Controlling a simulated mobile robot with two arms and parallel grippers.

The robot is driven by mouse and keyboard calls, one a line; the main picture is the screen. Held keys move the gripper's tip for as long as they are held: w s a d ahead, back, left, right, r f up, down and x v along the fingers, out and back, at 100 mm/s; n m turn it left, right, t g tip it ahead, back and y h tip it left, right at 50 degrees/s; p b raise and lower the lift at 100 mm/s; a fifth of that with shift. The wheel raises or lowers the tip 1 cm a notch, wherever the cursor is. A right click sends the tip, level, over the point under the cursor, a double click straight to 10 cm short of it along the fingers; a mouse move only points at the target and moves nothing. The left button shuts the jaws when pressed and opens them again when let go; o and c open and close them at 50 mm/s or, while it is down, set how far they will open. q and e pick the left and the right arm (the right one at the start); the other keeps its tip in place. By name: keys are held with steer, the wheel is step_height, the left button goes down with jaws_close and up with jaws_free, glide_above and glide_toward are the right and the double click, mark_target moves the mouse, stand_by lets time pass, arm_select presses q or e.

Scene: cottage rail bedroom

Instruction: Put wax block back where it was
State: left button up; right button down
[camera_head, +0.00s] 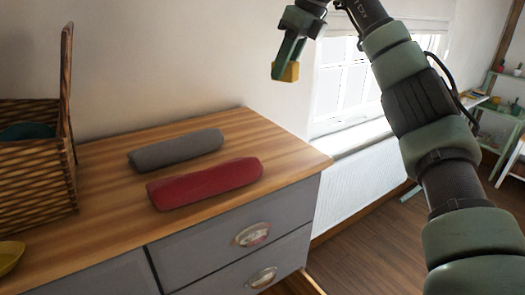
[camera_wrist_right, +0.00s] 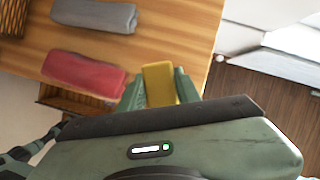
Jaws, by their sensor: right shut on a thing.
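The wax block is a small yellow block (camera_head: 287,71), and it also shows in the right wrist view (camera_wrist_right: 159,83). My right gripper (camera_head: 289,66) is shut on it and holds it in the air, above the level of the dresser top and near the window in the head view. In the right wrist view the block sits between the two green fingers. The wooden dresser top (camera_head: 110,222) is below. My left gripper is not in the frames.
A grey roll (camera_head: 176,150) and a red roll (camera_head: 205,184) lie on the dresser. The dresser top's right end is clear.

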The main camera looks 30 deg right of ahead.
steer(key=s+d+f, duration=0.2)
steer(key=d+f, duration=0.1)
steer(key=f, duration=0.5)
glide_above(285, 154)
steer(key=f, duration=0.4)
steer(key=s+f, duration=0.1)
steer(key=f, duration=0.2)
steer(key=shift+d, duration=0.15)
steer(key=shift+d+f, duration=0.1)
steer(key=shift+f, duration=0.2)
steer(key=f, duration=0.3)
steer(key=shift+s+d+f+p, duration=0.1)
steer(key=shift+s+d+p, duration=0.1)
steer(key=shift+p, duration=0.2)
steer(key=shift+w+a+f, duration=0.15)
steer(key=shift+f, duration=0.25)
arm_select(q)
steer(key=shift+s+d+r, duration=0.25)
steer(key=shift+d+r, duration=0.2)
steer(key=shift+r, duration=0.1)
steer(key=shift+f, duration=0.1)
arm_select(e)
steer(key=c, duration=1)
jaws_free()
steer(key=shift+f, duration=0.1)
